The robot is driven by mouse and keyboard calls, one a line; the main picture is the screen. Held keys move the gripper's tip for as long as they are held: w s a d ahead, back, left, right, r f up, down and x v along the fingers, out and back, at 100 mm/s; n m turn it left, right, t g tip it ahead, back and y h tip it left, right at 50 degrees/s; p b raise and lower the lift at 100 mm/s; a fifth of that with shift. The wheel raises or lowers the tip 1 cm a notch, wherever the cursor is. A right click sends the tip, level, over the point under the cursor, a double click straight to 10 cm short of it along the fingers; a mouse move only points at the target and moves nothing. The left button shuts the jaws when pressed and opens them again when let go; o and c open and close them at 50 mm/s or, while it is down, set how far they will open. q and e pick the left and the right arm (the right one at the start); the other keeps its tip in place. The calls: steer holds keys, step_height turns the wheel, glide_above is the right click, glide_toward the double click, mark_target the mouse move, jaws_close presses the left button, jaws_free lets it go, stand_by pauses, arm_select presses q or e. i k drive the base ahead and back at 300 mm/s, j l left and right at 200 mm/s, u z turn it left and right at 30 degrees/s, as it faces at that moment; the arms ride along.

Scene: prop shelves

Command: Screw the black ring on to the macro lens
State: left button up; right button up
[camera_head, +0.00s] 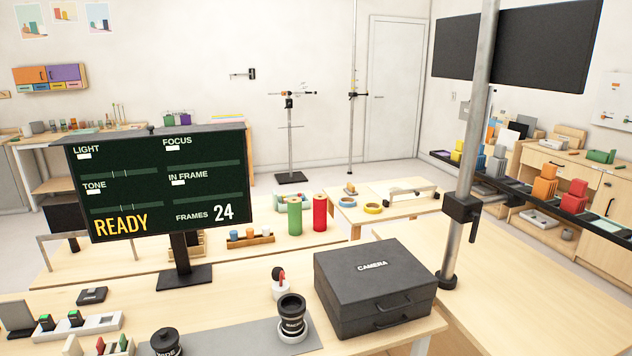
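A black lens (292,322) stands upright on a white round holder near the front edge of the table; its pale lettering is small but looks like MACRO. Its top end shows a wide black rim with an open, ring-like mouth; I cannot tell whether that is a separate black ring. No loose black ring is clearly seen. A second black lens (166,344), marked WIDE, stands to the left and is cut by the bottom edge. Neither of my grippers is in view.
A black CAMERA case (374,287) stands right of the lens, with a metal pole (470,190) behind it. A small red and black item on a white stand (280,288) is just behind the lens. A display (158,185) reading READY stands at left. A grey mat (232,341) lies between the lenses.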

mark_target(290, 328)
steer(key=i+j+z, duration=0.4)
steer(key=j, duration=0.2)
steer(key=i+j+z, duration=0.2)
steer(key=j, duration=0.15)
steer(key=k, duration=0.05)
